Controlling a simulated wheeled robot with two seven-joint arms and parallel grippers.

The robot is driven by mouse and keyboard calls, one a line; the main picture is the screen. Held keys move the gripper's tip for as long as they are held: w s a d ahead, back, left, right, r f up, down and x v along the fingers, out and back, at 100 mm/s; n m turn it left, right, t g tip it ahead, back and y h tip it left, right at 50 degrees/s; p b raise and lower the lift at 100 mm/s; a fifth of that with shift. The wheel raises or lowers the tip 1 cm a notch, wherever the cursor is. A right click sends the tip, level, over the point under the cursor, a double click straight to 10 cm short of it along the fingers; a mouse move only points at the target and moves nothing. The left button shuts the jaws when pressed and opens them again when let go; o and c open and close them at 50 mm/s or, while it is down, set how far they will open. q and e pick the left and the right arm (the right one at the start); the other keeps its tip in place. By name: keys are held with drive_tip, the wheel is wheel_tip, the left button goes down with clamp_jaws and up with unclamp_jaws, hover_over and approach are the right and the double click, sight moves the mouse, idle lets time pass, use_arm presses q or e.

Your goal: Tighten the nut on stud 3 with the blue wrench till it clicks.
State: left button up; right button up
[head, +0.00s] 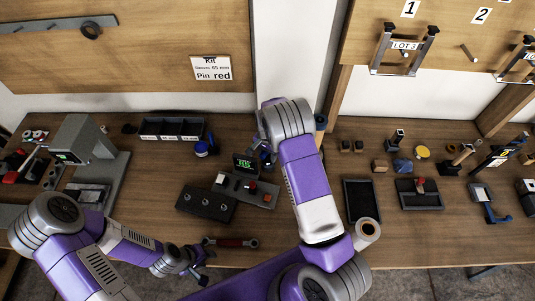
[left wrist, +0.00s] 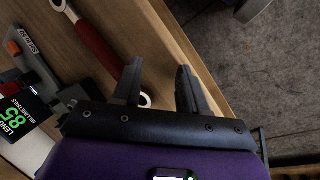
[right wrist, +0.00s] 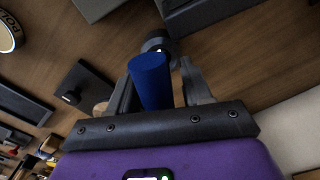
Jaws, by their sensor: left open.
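A wrench with a red handle (head: 230,242) lies on the bench near its front edge; the handle also shows in the left wrist view (left wrist: 95,38). My left gripper (head: 196,272) is open and empty beside one end of it. My right gripper (head: 268,160) is over the bench by a small green-lit display (head: 245,163). In the right wrist view a blue cylinder (right wrist: 150,80) stands between its spread fingers, with a gap at the right finger; I cannot tell if it is the blue wrench's handle. A dark block with several round studs (head: 207,203) lies left of the display. Stud numbers are not readable.
A grey machine (head: 85,150) is at left.

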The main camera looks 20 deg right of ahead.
drive_tip(key=shift+o, duration=0.5)
wheel_tip(320, 180, up, 8)
drive_tip(key=shift+f, duration=0.2)
